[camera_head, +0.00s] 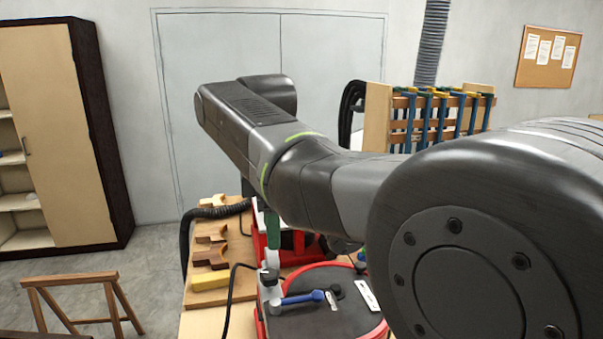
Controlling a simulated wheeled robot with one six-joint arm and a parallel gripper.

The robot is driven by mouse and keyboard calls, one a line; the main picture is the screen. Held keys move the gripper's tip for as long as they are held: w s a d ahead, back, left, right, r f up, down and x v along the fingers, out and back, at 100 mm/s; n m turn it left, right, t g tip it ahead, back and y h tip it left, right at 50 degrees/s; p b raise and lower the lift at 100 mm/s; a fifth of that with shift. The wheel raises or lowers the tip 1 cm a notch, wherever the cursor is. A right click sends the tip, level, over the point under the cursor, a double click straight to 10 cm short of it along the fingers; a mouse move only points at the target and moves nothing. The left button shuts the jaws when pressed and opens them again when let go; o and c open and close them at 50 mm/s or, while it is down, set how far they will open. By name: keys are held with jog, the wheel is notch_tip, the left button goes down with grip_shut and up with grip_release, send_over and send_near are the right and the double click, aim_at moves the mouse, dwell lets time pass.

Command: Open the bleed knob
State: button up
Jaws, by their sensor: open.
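My dark grey arm (310,180) crosses the picture from the right front to the middle and covers much of the machine. My gripper does not show; it is hidden behind the arm or out of the picture. A red-rimmed machine with a dark round top (330,318) stands below the arm. On it are a blue lever (302,298) with a white base and a small black knob (337,291). I cannot tell for sure whether this black knob is the bleed knob. A white label (367,295) lies beside it.
A wooden bench (205,322) carries wooden forms (210,281), one with a yellow block. A black hose (186,240) and a cable run beside the machine. A clamp rack (440,115) stands behind. A sawhorse (75,290) and a tall cabinet (60,130) are at left.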

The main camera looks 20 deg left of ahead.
notch_tip(320, 180, up, 9)
dwell(1.0)
dwell(0.3)
